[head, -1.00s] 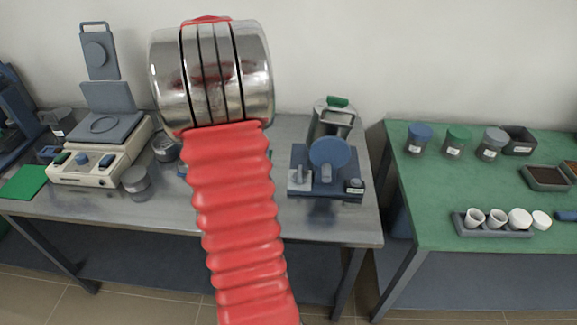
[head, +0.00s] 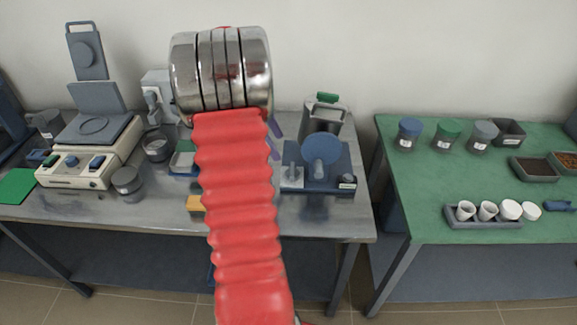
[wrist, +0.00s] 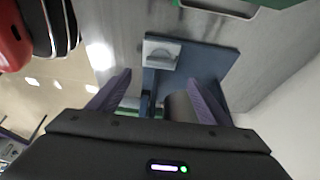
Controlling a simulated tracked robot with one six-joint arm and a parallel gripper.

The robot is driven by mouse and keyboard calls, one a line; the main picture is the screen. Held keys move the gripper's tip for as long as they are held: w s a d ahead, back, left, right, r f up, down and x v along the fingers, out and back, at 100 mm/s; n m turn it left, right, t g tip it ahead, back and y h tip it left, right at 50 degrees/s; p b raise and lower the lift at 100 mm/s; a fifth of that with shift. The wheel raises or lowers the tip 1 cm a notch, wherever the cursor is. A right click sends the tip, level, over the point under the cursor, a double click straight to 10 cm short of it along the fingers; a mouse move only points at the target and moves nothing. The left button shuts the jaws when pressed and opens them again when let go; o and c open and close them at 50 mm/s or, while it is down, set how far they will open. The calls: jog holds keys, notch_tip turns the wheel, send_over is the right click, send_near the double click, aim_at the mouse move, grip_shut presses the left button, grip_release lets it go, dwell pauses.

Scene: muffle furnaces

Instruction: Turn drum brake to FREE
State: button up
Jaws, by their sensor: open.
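The drum unit stands on the grey bench right of my arm in the head view. It has a blue base (head: 328,179), a round blue disc (head: 321,149) and a pale grey block with an upright piece (head: 292,176) at its left. A small dark knob (head: 347,181) with a white label is at its front right; the label is unreadable. My gripper (wrist: 162,77) is open and empty in the wrist view, its purple fingers apart over the unit. The pale block (wrist: 161,53) shows just beyond the fingertips. In the head view my arm hides most of the gripper.
A grey container with a green handle (head: 327,112) stands behind the disc. A hotplate-like instrument (head: 85,158), jars and a green-edged tray (head: 183,163) are on the bench's left. A green table (head: 400,205) with jars and cups stands at right, across a gap.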

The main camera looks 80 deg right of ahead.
aim_at(291, 169)
jog(key=x, duration=1)
jog(key=shift+s+f, duration=0.15)
jog(key=shift+f, duration=0.25)
jog(key=shift+c, duration=0.6)
jog(key=c, duration=0.9)
